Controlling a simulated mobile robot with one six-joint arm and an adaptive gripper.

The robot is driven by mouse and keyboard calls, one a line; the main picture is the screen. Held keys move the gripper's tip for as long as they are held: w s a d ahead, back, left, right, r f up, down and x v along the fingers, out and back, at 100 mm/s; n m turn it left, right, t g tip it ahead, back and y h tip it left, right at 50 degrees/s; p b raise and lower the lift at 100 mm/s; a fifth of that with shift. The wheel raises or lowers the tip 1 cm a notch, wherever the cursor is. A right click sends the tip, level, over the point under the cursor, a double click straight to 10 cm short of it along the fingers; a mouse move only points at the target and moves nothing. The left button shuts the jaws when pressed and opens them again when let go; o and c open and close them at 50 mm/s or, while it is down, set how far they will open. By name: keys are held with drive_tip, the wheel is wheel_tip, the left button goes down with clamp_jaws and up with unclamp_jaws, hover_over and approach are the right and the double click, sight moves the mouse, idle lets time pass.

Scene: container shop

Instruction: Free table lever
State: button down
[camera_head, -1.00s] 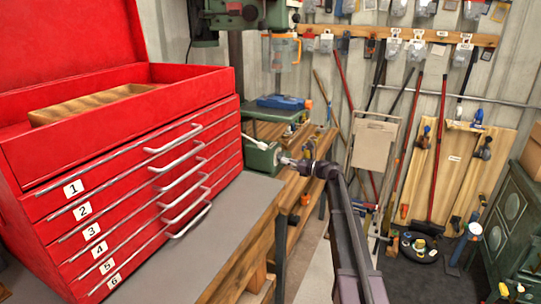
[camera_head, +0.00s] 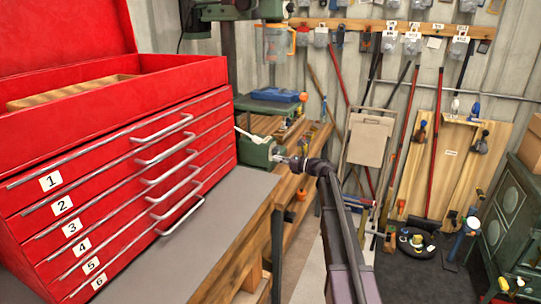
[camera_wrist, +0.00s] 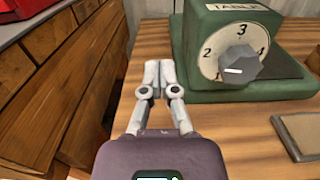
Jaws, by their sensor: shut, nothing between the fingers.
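A green housing labelled TABLE (camera_wrist: 232,45) stands on the wooden bench in the wrist view. Its white dial (camera_wrist: 215,55) carries numbers, and a grey faceted knob (camera_wrist: 240,66) sits on it with a white mark. In the head view the same green housing (camera_head: 257,152) has a pale lever (camera_head: 247,134) slanting up to the left from its top. My gripper (camera_wrist: 160,70) is shut and empty, just left of the housing and apart from the knob. In the head view my gripper (camera_head: 281,159) is at the housing's right side. The lever is not seen in the wrist view.
A red tool chest (camera_head: 120,160) with numbered drawers fills the left on a grey-topped bench (camera_head: 215,220). The drill press column (camera_head: 235,55) and a blue vise (camera_head: 275,95) are behind. A flat brown piece (camera_wrist: 300,132) lies at the wrist view's right. Floor (camera_head: 305,265) shows between benches.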

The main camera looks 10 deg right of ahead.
drive_tip(key=x, duration=0.9)
drive_tip(key=shift+d, duration=0.1)
drive_tip(key=shift+r+p, duration=0.95)
drive_tip(key=shift+p, duration=0.1)
drive_tip(key=shift+s+d+r+p, duration=0.1)
drive_tip(key=shift+d+r+p, duration=0.05)
drive_tip(key=shift+r+p, duration=0.35)
drive_tip(key=shift+s+d+r+p, duration=0.1)
drive_tip(key=shift+d+r+p, duration=0.05)
drive_tip(key=shift+r+p, duration=0.3)
